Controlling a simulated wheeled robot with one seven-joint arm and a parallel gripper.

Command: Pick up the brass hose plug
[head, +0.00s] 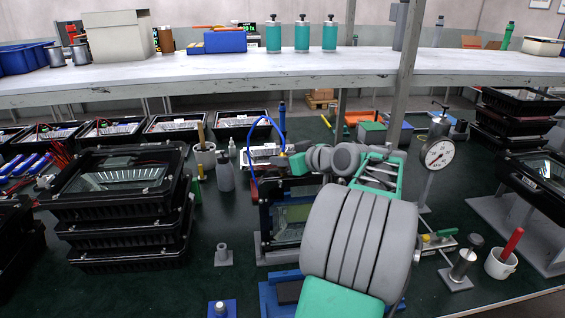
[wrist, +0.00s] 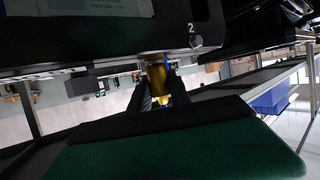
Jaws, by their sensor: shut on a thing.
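The brass hose plug (wrist: 157,75) shows in the wrist view between the two dark fingers of my gripper (wrist: 160,97). The fingers are shut on it. Its upper end meets or lies very close to the underside of a dark housing marked 2 (wrist: 120,40); I cannot tell whether they touch. In the head view my gripper (head: 285,163) is at the end of my arm, beside the blue hose (head: 256,130) that arcs over a floodlight housing (head: 266,222). The plug is too small to make out clearly there, and my arm hides part of that housing.
Stacked black floodlight housings (head: 125,232) stand to the left, and a pressure gauge (head: 437,154) on a stand is to the right. A grey cup with a red handle (head: 500,264) is near the right front. A white shelf (head: 200,72) crosses behind.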

